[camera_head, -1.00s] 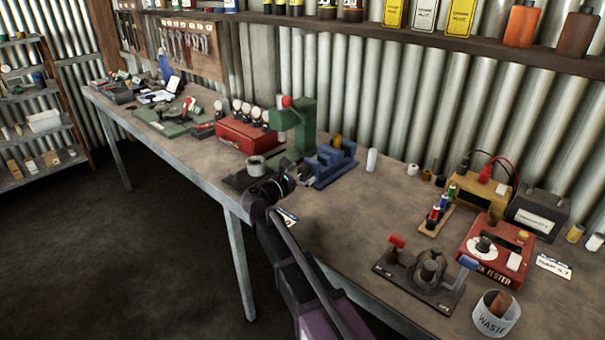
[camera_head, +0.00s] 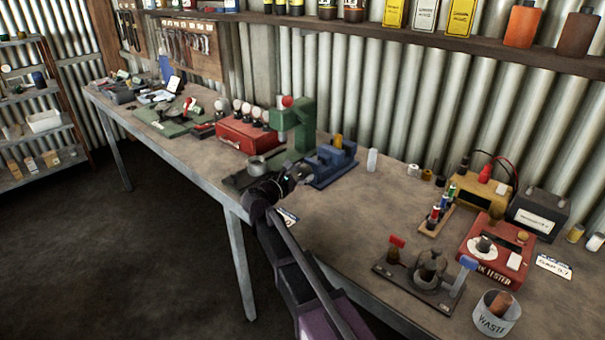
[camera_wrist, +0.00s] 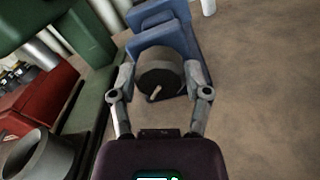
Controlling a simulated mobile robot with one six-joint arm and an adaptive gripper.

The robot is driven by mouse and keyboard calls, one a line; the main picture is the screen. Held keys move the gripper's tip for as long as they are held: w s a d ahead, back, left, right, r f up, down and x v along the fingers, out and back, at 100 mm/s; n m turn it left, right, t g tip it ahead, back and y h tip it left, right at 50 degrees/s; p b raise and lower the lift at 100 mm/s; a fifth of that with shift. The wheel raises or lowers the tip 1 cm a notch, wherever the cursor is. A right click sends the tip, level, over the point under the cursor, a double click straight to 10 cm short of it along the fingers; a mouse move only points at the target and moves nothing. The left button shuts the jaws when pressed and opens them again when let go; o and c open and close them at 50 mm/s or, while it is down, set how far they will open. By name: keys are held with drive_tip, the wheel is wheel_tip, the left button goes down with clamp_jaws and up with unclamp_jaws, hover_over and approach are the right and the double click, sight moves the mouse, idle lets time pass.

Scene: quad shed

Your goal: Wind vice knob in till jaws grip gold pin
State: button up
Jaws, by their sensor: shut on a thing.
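The blue vice (camera_head: 326,172) stands on the workbench to the right of the green press. The gold pin (camera_head: 337,142) shows upright at the top of the vice; whether the jaws touch it cannot be told. In the wrist view, the vice's blue body (camera_wrist: 160,38) is at the top, with the dark round knob (camera_wrist: 159,68) on its near side. A small pale mark or handle shows on the knob's face. My gripper (camera_wrist: 160,80) has one finger on each side of the knob and is shut on it. The gold pin is not visible in the wrist view.
The green press (camera_head: 306,128) stands close to the left of the vice, with a grey cup-like part (camera_head: 257,165) on its base. A red box with gauges (camera_head: 246,134) is further left. A white cylinder (camera_head: 372,160) stands to the right. Bare bench lies in front of the vice.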

drive_tip(key=shift+m, duration=1)
drive_tip(key=o, duration=1.1)
drive_tip(key=shift+o, duration=0.2)
drive_tip(key=shift+v, duration=6)
drive_tip(key=shift+s, duration=0.1)
